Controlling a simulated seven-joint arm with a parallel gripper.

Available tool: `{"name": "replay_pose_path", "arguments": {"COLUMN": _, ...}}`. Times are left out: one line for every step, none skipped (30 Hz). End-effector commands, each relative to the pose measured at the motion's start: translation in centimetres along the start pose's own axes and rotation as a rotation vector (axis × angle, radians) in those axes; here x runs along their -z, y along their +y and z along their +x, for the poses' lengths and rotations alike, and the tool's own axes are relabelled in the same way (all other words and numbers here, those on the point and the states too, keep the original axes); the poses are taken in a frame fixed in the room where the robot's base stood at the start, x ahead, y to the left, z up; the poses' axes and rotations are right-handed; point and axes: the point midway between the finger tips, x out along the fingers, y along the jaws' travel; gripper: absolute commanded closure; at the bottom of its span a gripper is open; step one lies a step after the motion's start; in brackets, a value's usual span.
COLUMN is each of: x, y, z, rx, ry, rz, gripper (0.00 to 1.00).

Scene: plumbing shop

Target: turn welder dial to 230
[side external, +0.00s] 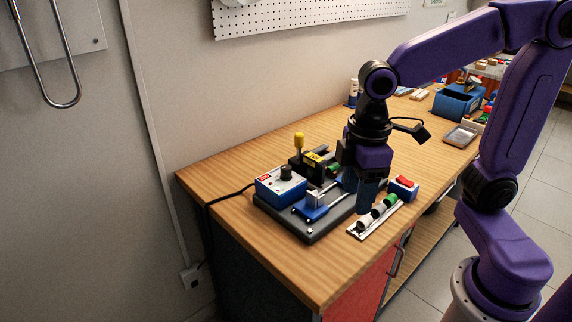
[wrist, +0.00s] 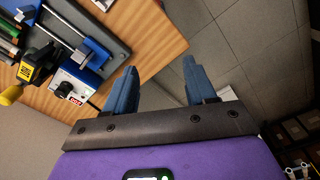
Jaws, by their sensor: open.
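The welder (side external: 281,186) is a blue box with a pale top and a red label, on a dark base plate at the left end of the bench. Its black dial (side external: 286,172) stands on the top; the setting is too small to read. In the wrist view the welder (wrist: 78,82) and dial (wrist: 63,89) are at left, outside the fingers. My gripper (side external: 367,194) points down, to the right of the welder and apart from the dial. In the wrist view my gripper (wrist: 160,83) is open and empty, with blue fingers wide apart.
A yellow-handled tool (side external: 299,142) stands just behind the dial. A blue clamp (side external: 312,207) sits on the base plate (side external: 303,233). The wooden bench (side external: 237,168) is bare at left.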

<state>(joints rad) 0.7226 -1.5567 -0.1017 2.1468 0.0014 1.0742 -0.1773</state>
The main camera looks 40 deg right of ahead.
Motion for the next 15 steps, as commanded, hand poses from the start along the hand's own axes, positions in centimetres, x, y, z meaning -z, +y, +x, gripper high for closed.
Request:
{"name": "replay_pose_path", "arguments": {"x": 1.4, "y": 1.4, "z": -0.5, "rx": -0.001, "ry": -0.001, "rz": 0.018, "gripper": 0.45}}
{"name": "replay_pose_path", "arguments": {"x": 2.1, "y": 2.2, "z": -0.8, "rx": -0.001, "ry": -0.002, "rz": 0.027, "gripper": 0.45}}
{"name": "replay_pose_path", "arguments": {"x": 3.0, "y": 3.3, "z": -1.2, "rx": -0.002, "ry": -0.003, "rz": 0.036, "gripper": 0.45}}
{"name": "replay_pose_path", "arguments": {"x": 3.6, "y": 4.2, "z": -1.6, "rx": -0.002, "ry": -0.005, "rz": 0.045, "gripper": 0.45}}
{"name": "replay_pose_path", "arguments": {"x": 4.2, "y": 5.0, "z": -1.8, "rx": -0.002, "ry": -0.006, "rz": 0.052, "gripper": 0.45}}
{"name": "replay_pose_path", "arguments": {"x": 5.0, "y": 6.2, "z": -2.2, "rx": -0.002, "ry": -0.008, "rz": 0.062, "gripper": 0.45}}
{"name": "replay_pose_path", "arguments": {"x": 5.5, "y": 7.2, "z": -2.5, "rx": -0.003, "ry": -0.007, "rz": 0.071, "gripper": 0.45}}
{"name": "replay_pose_path", "arguments": {"x": 6.0, "y": 8.1, "z": -2.7, "rx": -0.002, "ry": -0.010, "rz": 0.078, "gripper": 0.45}}
{"name": "replay_pose_path", "arguments": {"x": 6.6, "y": 9.3, "z": -3.1, "rx": -0.003, "ry": -0.009, "rz": 0.089, "gripper": 0.45}}
{"name": "replay_pose_path", "arguments": {"x": 7.0, "y": 10.3, "z": -3.3, "rx": -0.003, "ry": -0.011, "rz": 0.096, "gripper": 0.45}}
{"name": "replay_pose_path", "arguments": {"x": 7.4, "y": 11.3, "z": -3.5, "rx": -0.003, "ry": -0.011, "rz": 0.105, "gripper": 0.45}}
{"name": "replay_pose_path", "arguments": {"x": 7.8, "y": 12.6, "z": -3.9, "rx": -0.002, "ry": -0.013, "rz": 0.115, "gripper": 0.45}}
{"name": "replay_pose_path", "arguments": {"x": 8.2, "y": 13.5, "z": -4.1, "rx": -0.003, "ry": -0.014, "rz": 0.123, "gripper": 0.45}}
{"name": "replay_pose_path", "arguments": {"x": 8.4, "y": 14.5, "z": -4.3, "rx": -0.002, "ry": -0.015, "rz": 0.131, "gripper": 0.45}}
{"name": "replay_pose_path", "arguments": {"x": 8.7, "y": 15.9, "z": -4.6, "rx": -0.003, "ry": -0.015, "rz": 0.140, "gripper": 0.45}}
